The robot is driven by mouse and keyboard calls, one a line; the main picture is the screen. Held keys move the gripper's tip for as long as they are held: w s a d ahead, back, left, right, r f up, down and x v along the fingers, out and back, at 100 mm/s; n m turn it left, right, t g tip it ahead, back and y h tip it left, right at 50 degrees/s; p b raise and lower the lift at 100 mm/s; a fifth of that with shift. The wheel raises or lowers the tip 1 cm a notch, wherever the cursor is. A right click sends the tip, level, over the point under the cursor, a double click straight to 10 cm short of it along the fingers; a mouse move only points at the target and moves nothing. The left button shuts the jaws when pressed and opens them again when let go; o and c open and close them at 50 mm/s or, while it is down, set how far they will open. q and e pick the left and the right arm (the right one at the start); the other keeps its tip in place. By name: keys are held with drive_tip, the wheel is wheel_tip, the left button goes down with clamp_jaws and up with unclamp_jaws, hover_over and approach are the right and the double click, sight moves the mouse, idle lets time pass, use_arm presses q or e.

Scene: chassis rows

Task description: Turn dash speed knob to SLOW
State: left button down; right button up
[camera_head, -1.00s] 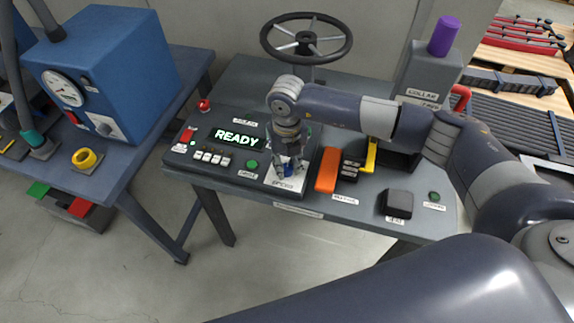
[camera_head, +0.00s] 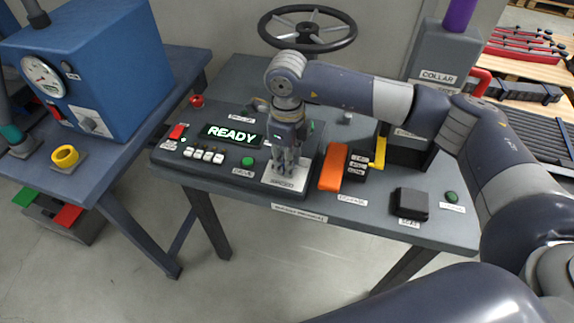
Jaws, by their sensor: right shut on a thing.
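The dash panel (camera_head: 225,160) stands on the grey table, with a display (camera_head: 232,136) that reads READY in green. My right gripper (camera_head: 287,170) points down at the panel's right end, over a pale label plate (camera_head: 272,180). It is shut on the speed knob, which its fingers hide almost wholly. I cannot read the knob's setting or the plate's markings. My left gripper is not in view.
A black handwheel (camera_head: 307,28) rises behind the panel. An orange lever (camera_head: 333,167), black switches and a black block (camera_head: 411,203) lie right of the gripper. A blue box with a gauge (camera_head: 43,78) stands on the left table.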

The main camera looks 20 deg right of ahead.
drive_tip(key=shift+n+b, duration=0.4)
drive_tip(key=shift+n, duration=0.1)
drive_tip(key=o, duration=1.1)
wheel_tip(320, 180, up, 12)
idle(0.5)
